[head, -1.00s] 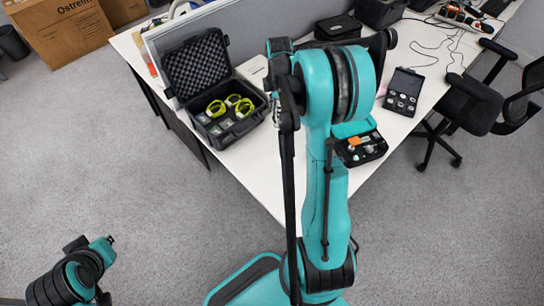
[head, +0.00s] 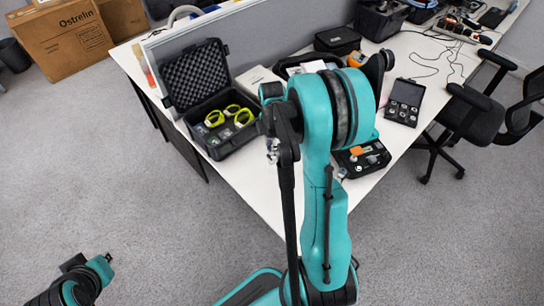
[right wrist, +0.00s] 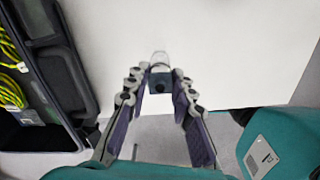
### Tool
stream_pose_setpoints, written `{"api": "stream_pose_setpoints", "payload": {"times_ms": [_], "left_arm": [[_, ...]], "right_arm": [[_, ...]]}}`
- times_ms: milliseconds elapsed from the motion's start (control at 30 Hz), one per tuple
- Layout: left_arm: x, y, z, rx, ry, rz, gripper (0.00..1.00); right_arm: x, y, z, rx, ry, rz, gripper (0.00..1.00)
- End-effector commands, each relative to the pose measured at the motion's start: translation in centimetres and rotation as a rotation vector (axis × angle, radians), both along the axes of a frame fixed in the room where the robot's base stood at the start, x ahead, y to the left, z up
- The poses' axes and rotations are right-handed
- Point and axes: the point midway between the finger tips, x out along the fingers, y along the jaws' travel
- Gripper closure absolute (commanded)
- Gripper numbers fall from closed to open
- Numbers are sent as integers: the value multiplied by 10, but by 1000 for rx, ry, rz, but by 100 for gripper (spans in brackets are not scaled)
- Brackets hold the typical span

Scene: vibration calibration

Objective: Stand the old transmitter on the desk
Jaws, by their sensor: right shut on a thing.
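My right gripper (right wrist: 161,76) is shut on a small transmitter (right wrist: 160,86) with a pale, shiny top and a dark, squarish body. In the right wrist view it is held between the fingertips, with the white desk (right wrist: 235,50) behind it. I cannot tell whether it touches the desk. In the head view the right gripper (head: 272,150) is small beside my upper arm, over the left part of the desk (head: 250,190), close to the open case. My left gripper (head: 108,257) is at the bottom left, above the carpet, away from the desk; its jaws are too small to read.
An open black case (head: 208,141) with yellow-green coils stands left on the desk. An open tool case (head: 375,167) and a small case of round pieces (head: 404,100) are to the right. A grey partition (head: 245,40) runs behind. A chair (head: 480,115) stands at right.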

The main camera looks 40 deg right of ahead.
Motion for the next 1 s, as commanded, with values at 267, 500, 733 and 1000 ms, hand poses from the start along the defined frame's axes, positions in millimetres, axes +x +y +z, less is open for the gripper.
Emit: {"api": "stream_pose_setpoints", "payload": {"times_ms": [267,500,733,1000], "left_arm": [[0,0,-20,0,0,0,100],[0,0,-18,0,0,0,100],[0,0,-21,0,0,0,100],[0,0,-21,0,0,0,100]], "right_arm": [[0,0,-38,0,0,-1,100],[0,0,-39,0,0,0,100],[0,0,-42,0,0,0,61],[0,0,-42,0,0,0,56]]}}
